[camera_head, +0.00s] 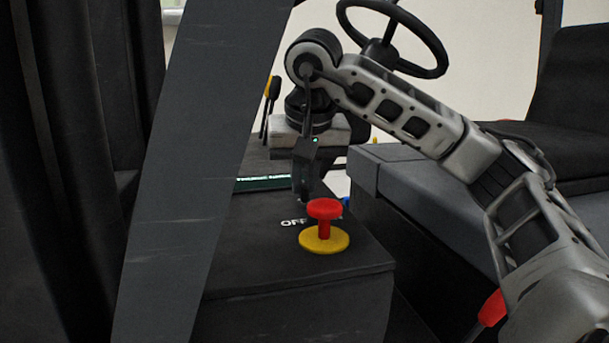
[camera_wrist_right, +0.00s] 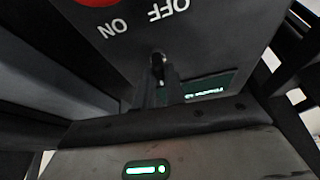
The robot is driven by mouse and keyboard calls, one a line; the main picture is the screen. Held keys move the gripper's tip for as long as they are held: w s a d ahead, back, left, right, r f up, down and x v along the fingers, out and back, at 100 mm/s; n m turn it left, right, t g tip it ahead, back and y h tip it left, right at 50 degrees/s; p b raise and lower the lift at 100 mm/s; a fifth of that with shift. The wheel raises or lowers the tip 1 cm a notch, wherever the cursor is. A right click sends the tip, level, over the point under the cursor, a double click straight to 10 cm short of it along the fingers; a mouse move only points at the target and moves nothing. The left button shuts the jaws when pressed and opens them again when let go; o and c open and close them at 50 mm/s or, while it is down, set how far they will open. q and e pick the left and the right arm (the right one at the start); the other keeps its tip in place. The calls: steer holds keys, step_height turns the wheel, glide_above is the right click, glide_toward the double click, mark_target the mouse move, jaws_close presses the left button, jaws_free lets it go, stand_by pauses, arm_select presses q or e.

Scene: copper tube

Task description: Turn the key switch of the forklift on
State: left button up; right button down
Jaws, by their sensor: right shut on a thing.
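The forklift's dark control console (camera_head: 290,275) carries an OFF label (camera_head: 293,223), and the ON label beside it is partly hidden in the head view. In the wrist view both the OFF label (camera_wrist_right: 168,10) and the ON label (camera_wrist_right: 113,28) show. The small metallic key switch (camera_wrist_right: 157,62) sits below them there. My right gripper (camera_head: 304,192) points down at the console behind the red button. It is shut on the key, with its fingertips (camera_wrist_right: 158,82) around it; they hide most of the key. I cannot tell the key's exact angle. My left gripper is not in view.
A red mushroom button (camera_head: 325,209) on a yellow disc (camera_head: 324,240) stands close in front of my gripper. A lit display (camera_head: 262,183) lies left of it. The steering wheel (camera_head: 432,50) is behind, the seat (camera_head: 570,110) right, and a dark pillar (camera_head: 200,150) left.

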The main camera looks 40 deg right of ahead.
steer(key=m, duration=0.2)
steer(key=m+g+h+p, duration=0.1)
steer(key=m, duration=0.2)
steer(key=shift+w+a+r+h, duration=0.1)
steer(key=shift+h, duration=0.2)
steer(key=m+g, duration=0.1)
steer(key=m, duration=0.2)
steer(key=m+g, duration=0.1)
steer(key=m, duration=0.1)
steer(key=shift+w+m+h, duration=0.15)
steer(key=shift+m+h, duration=0.15)
steer(key=shift+m, duration=0.1)
steer(key=shift+g, duration=0.3)
steer(key=c, duration=1.5)
jaws_free()
steer(key=shift+o, duration=0.2)
steer(key=v, duration=1.6)
